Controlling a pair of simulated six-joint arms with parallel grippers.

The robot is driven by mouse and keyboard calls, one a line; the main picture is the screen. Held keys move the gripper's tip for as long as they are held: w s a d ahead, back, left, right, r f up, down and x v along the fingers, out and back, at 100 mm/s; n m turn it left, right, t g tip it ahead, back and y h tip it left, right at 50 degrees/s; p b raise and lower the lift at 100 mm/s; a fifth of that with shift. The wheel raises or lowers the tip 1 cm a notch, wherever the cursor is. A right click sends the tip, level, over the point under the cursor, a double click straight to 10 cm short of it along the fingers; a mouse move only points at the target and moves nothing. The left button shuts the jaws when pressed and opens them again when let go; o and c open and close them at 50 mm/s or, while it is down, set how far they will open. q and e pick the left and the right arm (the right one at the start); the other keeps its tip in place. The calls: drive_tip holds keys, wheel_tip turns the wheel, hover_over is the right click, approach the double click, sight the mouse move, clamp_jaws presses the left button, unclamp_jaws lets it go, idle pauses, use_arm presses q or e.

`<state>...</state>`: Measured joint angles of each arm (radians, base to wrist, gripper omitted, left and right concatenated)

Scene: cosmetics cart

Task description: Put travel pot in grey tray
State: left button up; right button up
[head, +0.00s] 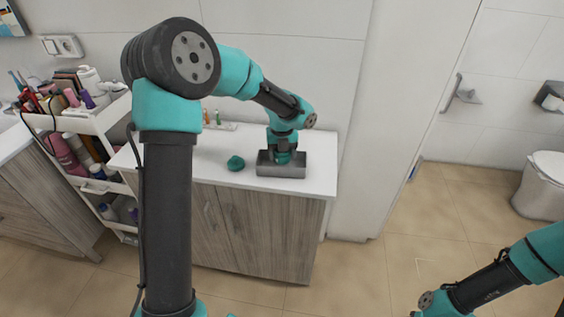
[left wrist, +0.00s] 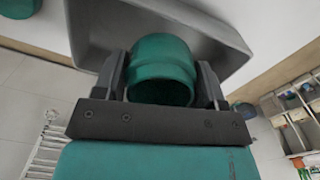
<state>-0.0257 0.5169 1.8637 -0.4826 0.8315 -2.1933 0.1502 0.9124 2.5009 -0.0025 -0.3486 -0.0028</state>
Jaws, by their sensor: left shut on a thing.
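The travel pot (left wrist: 163,70) is a small teal pot held between the two fingers of my left gripper (left wrist: 162,88) in the left wrist view. In the head view my left gripper (head: 283,156) points down into the grey tray (head: 281,171) on the white counter. The grey tray (left wrist: 228,42) lies just beyond the pot in the wrist view. I cannot tell whether the pot touches the tray floor. My right arm shows at the lower right of the head view, but its fingers are out of frame.
Another teal rounded object (head: 235,163) stands on the counter (head: 208,168), left of the tray. Small bottles (head: 212,117) stand at the back by the wall. A white cart (head: 98,124) with cosmetics is at the left. A toilet (head: 543,185) is at the far right.

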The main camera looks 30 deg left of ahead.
sight(282, 161)
use_arm(q)
drive_tip(key=shift+f, duration=1.85)
drive_tip(key=shift+f, duration=0.1)
drive_tip(key=o, duration=1.1)
wheel_tip(282, 161, up, 12)
